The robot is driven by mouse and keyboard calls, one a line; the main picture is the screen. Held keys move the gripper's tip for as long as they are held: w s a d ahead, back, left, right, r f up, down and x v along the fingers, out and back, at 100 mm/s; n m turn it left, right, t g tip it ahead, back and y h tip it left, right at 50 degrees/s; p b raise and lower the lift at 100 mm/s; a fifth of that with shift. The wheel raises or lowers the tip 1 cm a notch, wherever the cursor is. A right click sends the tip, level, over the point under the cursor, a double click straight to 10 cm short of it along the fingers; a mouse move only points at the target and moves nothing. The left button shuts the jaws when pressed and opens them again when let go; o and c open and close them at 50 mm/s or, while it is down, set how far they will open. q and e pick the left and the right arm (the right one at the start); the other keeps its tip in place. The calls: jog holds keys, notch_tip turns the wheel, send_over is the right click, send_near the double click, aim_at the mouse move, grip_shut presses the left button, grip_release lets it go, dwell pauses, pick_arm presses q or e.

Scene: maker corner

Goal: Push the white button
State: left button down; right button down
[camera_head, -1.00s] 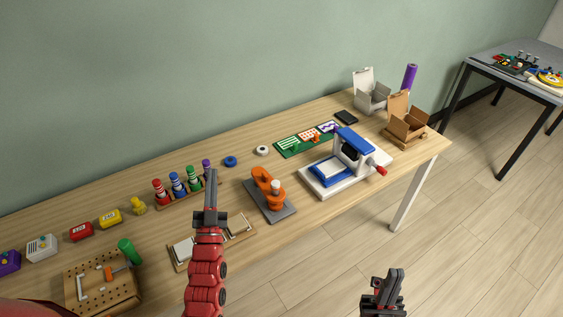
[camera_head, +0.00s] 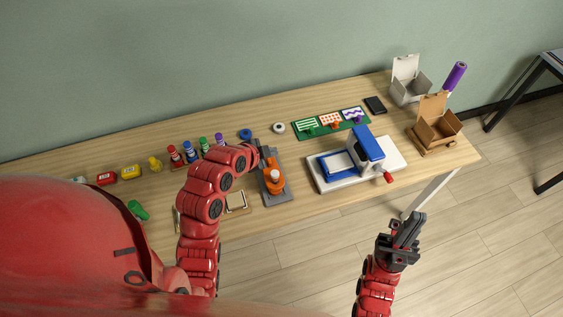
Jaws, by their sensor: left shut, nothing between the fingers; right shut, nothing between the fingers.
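The white button box (camera_head: 80,180) shows only as a small pale sliver at the left, beside the red box; my own red body hides the rest. My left gripper (camera_head: 263,154) is shut and empty. It is over the table at the dark base of the orange device (camera_head: 273,182), far to the right of the white button box. I cannot tell whether it touches the device. My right gripper (camera_head: 411,228) is shut and empty, in front of the table's front edge.
A blue-and-white press (camera_head: 368,150) and open cartons (camera_head: 437,130) stand at the right. Bare wood (camera_head: 300,95) lies along the back.

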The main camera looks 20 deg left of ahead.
pick_arm(q)
jog(key=shift+s+a, duration=0.1)
jog(key=shift+s, duration=0.1)
jog(key=b, duration=0.3)
send_over(272, 175)
notch_tip(272, 175, down, 8)
jog(key=shift+r, duration=0.25)
jog(key=shift+f+b, duration=0.55)
jog(key=shift+f, duration=0.15)
dwell(1.5)
jog(key=shift+f+b, duration=0.35)
jog(key=shift+b, duration=0.3)
